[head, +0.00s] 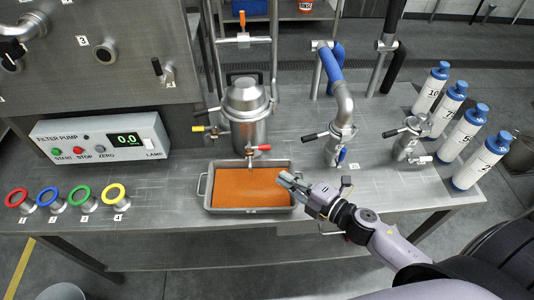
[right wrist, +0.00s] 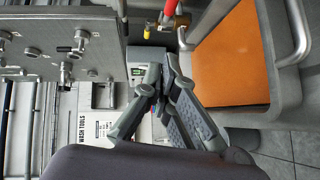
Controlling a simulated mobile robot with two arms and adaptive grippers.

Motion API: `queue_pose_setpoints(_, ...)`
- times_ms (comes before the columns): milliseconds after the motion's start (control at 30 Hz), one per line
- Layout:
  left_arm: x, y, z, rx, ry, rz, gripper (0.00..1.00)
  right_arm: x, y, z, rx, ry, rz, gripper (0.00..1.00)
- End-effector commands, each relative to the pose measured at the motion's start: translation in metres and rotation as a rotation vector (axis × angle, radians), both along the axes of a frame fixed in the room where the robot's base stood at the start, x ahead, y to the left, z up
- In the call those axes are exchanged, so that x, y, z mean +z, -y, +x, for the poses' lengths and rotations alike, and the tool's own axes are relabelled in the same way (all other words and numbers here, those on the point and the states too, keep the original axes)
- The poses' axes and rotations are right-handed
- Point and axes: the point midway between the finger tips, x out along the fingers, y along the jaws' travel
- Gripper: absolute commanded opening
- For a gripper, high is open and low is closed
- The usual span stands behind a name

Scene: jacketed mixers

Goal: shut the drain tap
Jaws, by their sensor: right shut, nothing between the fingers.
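The drain tap has a red handle (head: 262,147) and sits under the steel jacketed vessel (head: 246,103), above a metal tray (head: 207,190) of orange liquid (head: 250,188). In the head view its handle points out to the right. I cannot tell whether liquid is running from the spout. In the right wrist view the red handle (right wrist: 169,8) and a brass body (right wrist: 180,20) show at the top edge, partly cut off. My right gripper (head: 285,180) is shut and empty over the tray's right edge, apart from the tap and nearer the front. My left gripper is not in view.
A yellow-handled tap (head: 199,129) is on the vessel's left. A blue-sleeved pipe with a valve (head: 342,130) stands to the right, then numbered bottles (head: 482,160). The filter pump box (head: 98,138) and colored rings (head: 81,198) are at left. Bare bench lies left of the tray.

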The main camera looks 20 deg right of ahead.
Motion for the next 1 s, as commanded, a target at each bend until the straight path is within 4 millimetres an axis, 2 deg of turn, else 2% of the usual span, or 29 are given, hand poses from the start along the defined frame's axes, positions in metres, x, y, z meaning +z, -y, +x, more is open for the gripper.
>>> queue_pose_setpoints(100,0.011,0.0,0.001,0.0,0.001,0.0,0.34,0.002,-0.011,0.023,-0.002,0.004,0.002,0.0)
queue_pose_setpoints(367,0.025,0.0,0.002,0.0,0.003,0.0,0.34,-0.006,-0.035,0.07,-0.003,0.003,0.002,0.0)
queue_pose_setpoints(500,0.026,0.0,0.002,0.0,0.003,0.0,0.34,-0.013,-0.026,0.089,-0.003,0.001,0.0,0.0)
queue_pose_setpoints(700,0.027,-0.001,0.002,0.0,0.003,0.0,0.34,-0.017,-0.022,0.102,-0.002,0.002,0.001,0.0)
queue_pose_setpoints(1000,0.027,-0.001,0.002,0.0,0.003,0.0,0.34,-0.017,-0.021,0.103,-0.001,0.001,0.0,0.0)
